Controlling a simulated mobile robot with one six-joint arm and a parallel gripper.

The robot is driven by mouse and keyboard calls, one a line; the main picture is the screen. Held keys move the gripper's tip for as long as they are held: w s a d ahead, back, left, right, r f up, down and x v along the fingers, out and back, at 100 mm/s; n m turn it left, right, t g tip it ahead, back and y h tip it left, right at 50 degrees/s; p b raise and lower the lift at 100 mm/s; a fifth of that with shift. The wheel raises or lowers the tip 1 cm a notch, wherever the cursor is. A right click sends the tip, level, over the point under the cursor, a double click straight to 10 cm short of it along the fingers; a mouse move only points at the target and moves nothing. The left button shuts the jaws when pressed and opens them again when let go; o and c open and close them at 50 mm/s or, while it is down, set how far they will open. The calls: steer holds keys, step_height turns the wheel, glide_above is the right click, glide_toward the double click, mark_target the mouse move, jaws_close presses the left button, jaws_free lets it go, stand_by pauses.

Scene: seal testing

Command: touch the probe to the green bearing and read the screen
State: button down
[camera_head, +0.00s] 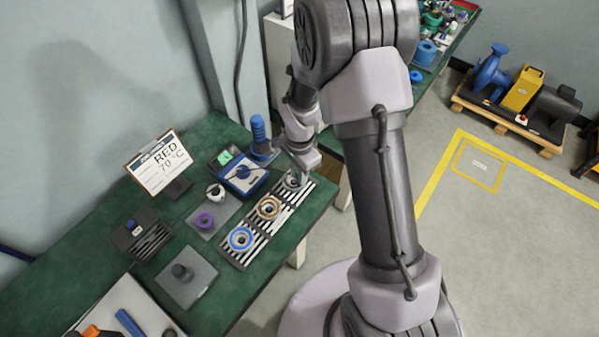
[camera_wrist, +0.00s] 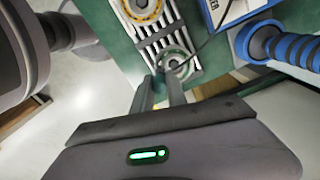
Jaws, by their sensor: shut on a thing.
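The green bearing (camera_wrist: 185,54), a pale ring with a greenish edge, sits at the far end of a striped rack; in the head view its spot (camera_head: 292,183) is partly under my gripper. My gripper (camera_wrist: 160,88) is shut on the thin dark probe, mostly hidden between the fingers. The fingertips are over the near edge of the bearing; I cannot tell whether the probe touches it. A dark cable (camera_wrist: 210,40) runs toward the blue meter (camera_head: 243,180). A small green-lit panel (camera_head: 225,157) shows by the meter, too small to read. A sign (camera_head: 160,165) reads "RED 70 °C".
An orange-ringed bearing (camera_head: 269,207) and a blue-ringed bearing (camera_head: 240,238) share the striped rack (camera_head: 262,228). A purple ring (camera_head: 205,221) lies on a grey plate to the left. A blue ribbed handle (camera_head: 258,130) stands close behind my gripper.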

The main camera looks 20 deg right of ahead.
steer(key=shift+f+b, duration=0.5)
steer(key=shift+f, duration=0.05)
stand_by(2.9)
steer(key=c, duration=1.3)
jaws_free()
steer(key=shift+o, duration=0.2)
step_height(320, 180, up, 7)
steer(key=p, duration=0.4)
steer(key=shift+r+p, duration=0.15)
steer(key=shift+p, duration=0.2)
